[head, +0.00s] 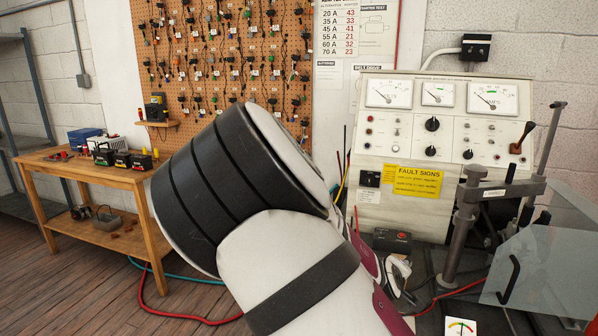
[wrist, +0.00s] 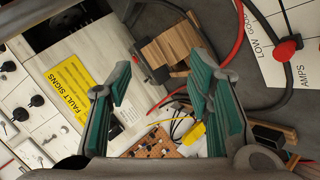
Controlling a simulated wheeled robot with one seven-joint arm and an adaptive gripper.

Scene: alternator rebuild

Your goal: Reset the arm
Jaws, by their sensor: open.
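My gripper (wrist: 160,78) is open in the wrist view, its two teal-padded fingers spread apart with nothing between them. Behind the gap I see part of the test bench with its yellow fault signs label (wrist: 70,85), wooden blocks (wrist: 172,48) and loose cables. In the head view my white and black arm fills the middle, bent. It hides part of the pegboard and the bench front. I cannot make out my gripper clearly in the head view.
The test bench (head: 393,137) with gauges stands at right, beside a grey clamp stand (head: 463,215) and a clear shield (head: 550,270). A wooden table (head: 75,174) with batteries stands at left. A red cable (head: 175,314) lies on the floor. A pegboard (head: 220,40) hangs behind.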

